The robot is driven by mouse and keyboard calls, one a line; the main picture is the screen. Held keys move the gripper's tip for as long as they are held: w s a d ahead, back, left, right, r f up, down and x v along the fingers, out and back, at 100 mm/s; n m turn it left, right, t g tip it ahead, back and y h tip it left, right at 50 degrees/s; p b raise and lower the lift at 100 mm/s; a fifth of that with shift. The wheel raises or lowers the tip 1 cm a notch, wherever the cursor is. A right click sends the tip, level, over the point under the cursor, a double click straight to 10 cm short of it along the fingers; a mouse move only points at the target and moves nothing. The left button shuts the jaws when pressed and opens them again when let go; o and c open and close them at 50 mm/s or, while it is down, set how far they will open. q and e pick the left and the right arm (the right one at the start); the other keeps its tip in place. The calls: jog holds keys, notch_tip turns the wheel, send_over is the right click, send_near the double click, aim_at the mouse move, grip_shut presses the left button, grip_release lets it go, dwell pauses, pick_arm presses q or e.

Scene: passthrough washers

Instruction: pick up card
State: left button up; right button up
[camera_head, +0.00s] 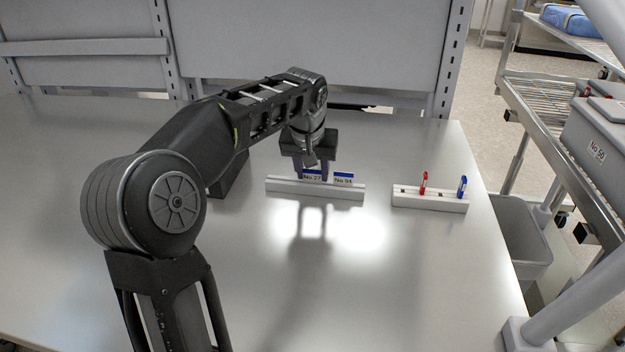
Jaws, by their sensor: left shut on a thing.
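Two small cards stand side by side in a long white holder (315,190) on the table. The left card (312,177) reads No 27 and the right card (343,178) appears to read No 51; both have a blue top band. My left gripper (312,172) reaches down from above with its fingers around the No 27 card and is shut on it. The card's lower edge is at the holder, and I cannot tell whether it is still seated in the slot. My right gripper is not in view.
A second white holder (430,199) to the right carries a red item (423,183) and a blue item (462,186). The metal table (400,290) is clear in front. A wire cart (550,110) with a grey bin labelled No 50 (600,135) stands beyond the right edge.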

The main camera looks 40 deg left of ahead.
pick_arm(q)
notch_tip(320, 180, up, 10)
jog(key=shift+p, duration=0.7)
dwell(0.5)
